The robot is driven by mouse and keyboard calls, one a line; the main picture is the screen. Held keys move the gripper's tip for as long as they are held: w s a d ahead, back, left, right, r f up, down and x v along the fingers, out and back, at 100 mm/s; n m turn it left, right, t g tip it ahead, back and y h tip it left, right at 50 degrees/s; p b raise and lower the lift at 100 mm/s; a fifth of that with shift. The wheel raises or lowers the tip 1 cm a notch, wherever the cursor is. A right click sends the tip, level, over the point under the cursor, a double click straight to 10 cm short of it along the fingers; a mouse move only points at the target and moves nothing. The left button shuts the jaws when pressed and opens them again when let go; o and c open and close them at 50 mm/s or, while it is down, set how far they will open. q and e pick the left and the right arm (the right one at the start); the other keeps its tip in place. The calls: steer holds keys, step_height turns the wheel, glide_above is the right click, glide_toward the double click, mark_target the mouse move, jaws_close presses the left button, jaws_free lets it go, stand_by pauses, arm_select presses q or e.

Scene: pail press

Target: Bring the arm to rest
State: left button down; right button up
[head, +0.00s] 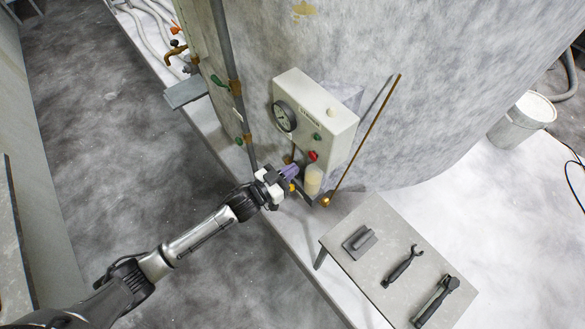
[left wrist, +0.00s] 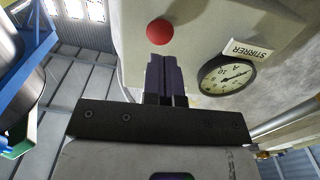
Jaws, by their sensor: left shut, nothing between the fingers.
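My left arm reaches in from the lower left of the head view. Its gripper (head: 291,171) is just below the grey control box (head: 318,118) on the big tank. In the left wrist view the purple fingers (left wrist: 167,78) are together with nothing between them. They point toward the box face, below a red button (left wrist: 159,32); I cannot tell how large the gap is. The red button also shows in the head view (head: 313,155). A round dial marked A (left wrist: 227,75) sits beside a STIRRER label (left wrist: 247,48). My right gripper is not in view.
A brass-coloured rod (head: 364,135) slants beside the box. A pale yellow cylinder (head: 314,180) is close to the gripper. A low grey table (head: 348,266) at lower right holds several tools. A white bucket (head: 522,119) stands at right. The dark floor at left is clear.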

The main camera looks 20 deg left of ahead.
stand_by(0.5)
arm_select(q)
steer(key=a+f+g+y, duration=0.2)
steer(key=a+f+y, duration=0.2)
steer(key=y, duration=0.1)
steer(key=s+r+n+g+y+p, duration=0.1)
steer(key=s+r+g+y, duration=0.2)
steer(key=s, duration=0.7)
steer(key=s+r+n+g+y+p, duration=0.1)
steer(key=s+r+g, duration=0.35)
steer(key=s, duration=0.45)
steer(key=s+f+n+g+p, duration=0.1)
steer(key=s+f, duration=0.3)
steer(key=s, duration=0.9)
steer(key=shift+s+n+g+h+p, duration=0.3)
steer(key=shift+g+h+p, duration=0.1)
steer(key=shift+g+p, duration=0.4)
